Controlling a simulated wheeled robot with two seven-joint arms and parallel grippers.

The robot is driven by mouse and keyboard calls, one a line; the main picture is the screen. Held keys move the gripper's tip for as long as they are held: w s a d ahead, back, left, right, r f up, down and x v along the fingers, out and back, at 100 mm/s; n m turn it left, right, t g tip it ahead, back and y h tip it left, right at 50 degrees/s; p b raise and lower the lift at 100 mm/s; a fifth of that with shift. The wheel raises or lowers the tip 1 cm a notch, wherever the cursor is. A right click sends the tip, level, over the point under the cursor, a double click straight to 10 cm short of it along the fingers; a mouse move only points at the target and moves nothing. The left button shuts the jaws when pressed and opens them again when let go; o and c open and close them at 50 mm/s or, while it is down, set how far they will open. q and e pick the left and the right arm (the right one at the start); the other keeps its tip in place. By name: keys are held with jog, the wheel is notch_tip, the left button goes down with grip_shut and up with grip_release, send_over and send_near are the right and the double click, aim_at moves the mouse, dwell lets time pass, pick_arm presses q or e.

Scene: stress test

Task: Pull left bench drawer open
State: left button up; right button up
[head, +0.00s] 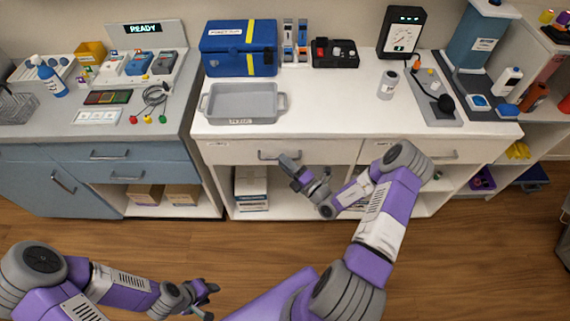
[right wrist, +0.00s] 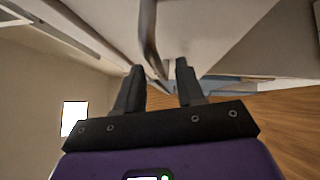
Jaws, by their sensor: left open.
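The white bench's left drawer (head: 235,153) looks shut, with its front flush. Its grey bar handle (head: 272,156) shows in the head view. My right gripper (head: 293,168) is at the right end of this handle. In the right wrist view, the handle (right wrist: 148,32) runs down toward the gap between the open fingers of my right gripper (right wrist: 159,72). The fingers are apart and not closed on the bar; whether the bar lies fully between them I cannot tell. My left gripper (head: 207,298) is open and empty, low over the floor, away from the benches.
A grey tray (head: 241,120) and a blue case (head: 238,66) stand on the white bench above the drawer. White boxes (head: 251,185) sit on the open shelf below. A blue-grey bench (head: 100,150) adjoins at left. The wooden floor in front is clear.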

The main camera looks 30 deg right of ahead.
jog(key=shift+w+a+r, duration=0.1)
jog(key=shift+w, duration=0.1)
jog(key=shift+c, duration=0.3)
grip_shut()
jog(key=shift+a, duration=0.1)
